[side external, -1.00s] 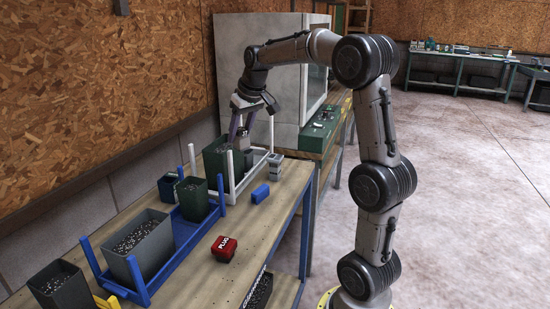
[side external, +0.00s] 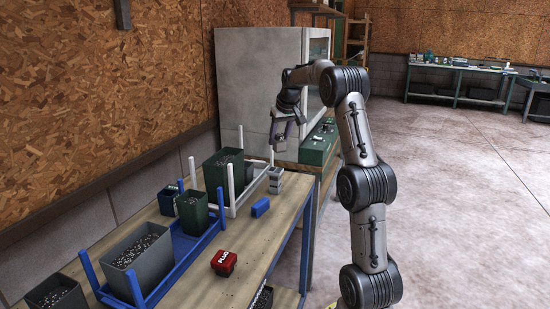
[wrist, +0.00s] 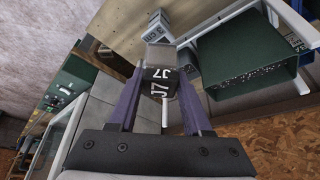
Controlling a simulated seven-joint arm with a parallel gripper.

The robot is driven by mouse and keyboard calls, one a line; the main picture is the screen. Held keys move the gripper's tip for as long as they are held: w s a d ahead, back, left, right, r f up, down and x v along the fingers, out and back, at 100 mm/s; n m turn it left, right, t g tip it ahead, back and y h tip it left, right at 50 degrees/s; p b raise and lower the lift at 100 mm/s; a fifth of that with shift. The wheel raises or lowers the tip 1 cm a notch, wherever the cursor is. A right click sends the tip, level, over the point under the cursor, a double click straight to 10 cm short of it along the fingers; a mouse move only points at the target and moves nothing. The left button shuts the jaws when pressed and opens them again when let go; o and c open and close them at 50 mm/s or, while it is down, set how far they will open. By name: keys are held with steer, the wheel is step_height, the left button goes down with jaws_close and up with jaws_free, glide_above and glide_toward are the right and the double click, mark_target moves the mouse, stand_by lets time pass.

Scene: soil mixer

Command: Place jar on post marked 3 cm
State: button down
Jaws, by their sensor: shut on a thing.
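My gripper (side external: 281,130) is raised to the right of the white-posted rack, near the front of the large grey cabinet. In the wrist view its purple fingers (wrist: 157,95) are shut on a small dark jar (wrist: 158,82) with white "J7" markings and a pale grey end. A stack of small grey blocks (side external: 275,178) stands on the table's right edge below the gripper. The blocks also show in the wrist view (wrist: 156,28), with dark marks too small to read. I cannot make out a post marked 3 cm.
A green bin (side external: 222,171) of dark granules sits in the white rack (side external: 249,190). A blue rack (side external: 182,257) holds a grey bin (side external: 138,258) and a smaller green bin (side external: 193,212). A blue block (side external: 261,207), red PLUG box (side external: 224,262) and green control box (side external: 319,147) are nearby.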

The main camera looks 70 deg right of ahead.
steer(key=w+d+f, duration=0.1)
steer(key=d+f, duration=0.1)
steer(key=f, duration=0.1)
steer(key=w+d+f, duration=0.1)
steer(key=f, duration=0.1)
steer(key=shift+w+d+f, duration=0.15)
steer(key=shift+w, duration=0.15)
steer(key=shift+w+d+f, duration=0.1)
steer(key=shift+f, duration=1.6)
steer(key=shift+f, duration=0.15)
steer(key=shift+c, duration=1.7)
jaws_free()
